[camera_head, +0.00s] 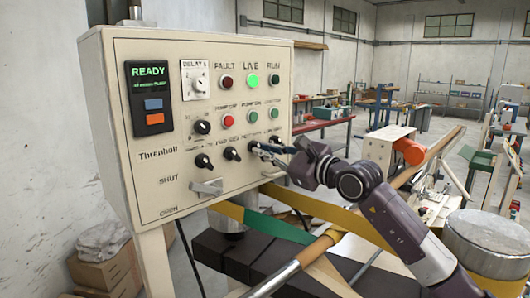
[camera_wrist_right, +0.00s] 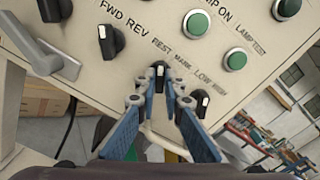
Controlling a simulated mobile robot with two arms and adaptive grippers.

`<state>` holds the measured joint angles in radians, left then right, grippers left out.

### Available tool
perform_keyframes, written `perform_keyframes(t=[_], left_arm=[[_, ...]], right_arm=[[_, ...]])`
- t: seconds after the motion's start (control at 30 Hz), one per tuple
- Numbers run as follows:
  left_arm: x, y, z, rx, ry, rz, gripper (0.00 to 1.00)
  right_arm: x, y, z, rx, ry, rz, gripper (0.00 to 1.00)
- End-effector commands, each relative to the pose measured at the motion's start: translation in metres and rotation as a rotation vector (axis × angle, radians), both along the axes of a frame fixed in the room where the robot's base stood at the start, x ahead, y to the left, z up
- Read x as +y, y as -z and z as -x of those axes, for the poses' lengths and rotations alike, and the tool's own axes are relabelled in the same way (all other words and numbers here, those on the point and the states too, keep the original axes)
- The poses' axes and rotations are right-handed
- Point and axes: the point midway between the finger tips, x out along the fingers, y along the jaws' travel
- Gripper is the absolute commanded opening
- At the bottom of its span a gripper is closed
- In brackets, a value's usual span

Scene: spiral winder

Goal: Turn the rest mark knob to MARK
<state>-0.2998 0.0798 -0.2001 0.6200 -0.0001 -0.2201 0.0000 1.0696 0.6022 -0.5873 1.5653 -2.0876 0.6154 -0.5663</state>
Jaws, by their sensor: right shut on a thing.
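The rest mark knob (camera_wrist_right: 159,80) is a black knob with a white pointer line, below the REST and MARK words on the panel. In the right wrist view its pointer is about straight up, nearer the REST word than MARK. My right gripper (camera_wrist_right: 159,90) is shut on this knob, with a blue finger on each side. In the head view my right gripper (camera_head: 264,150) reaches the lower right of the control panel (camera_head: 140,195) and partly hides the knob. My left gripper is not in view.
The FWD REV knob (camera_wrist_right: 111,41) and LOW HIGH knob (camera_wrist_right: 203,103) sit close on either side. Green buttons (camera_wrist_right: 236,61) are above. A grey lever handle (camera_head: 207,187) juts out at lower left. A yellow-green strap (camera_head: 275,227) and wooden bar (camera_head: 318,246) lie below.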

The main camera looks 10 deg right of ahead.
Motion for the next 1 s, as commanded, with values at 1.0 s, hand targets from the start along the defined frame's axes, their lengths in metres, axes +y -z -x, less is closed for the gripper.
perform_keyframes(t=[1.0], left_arm=[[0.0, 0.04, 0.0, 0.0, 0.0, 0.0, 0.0]], right_arm=[[0.0, 0.001, 0.0, 0.475, 0.0, -0.717, 0.0]])
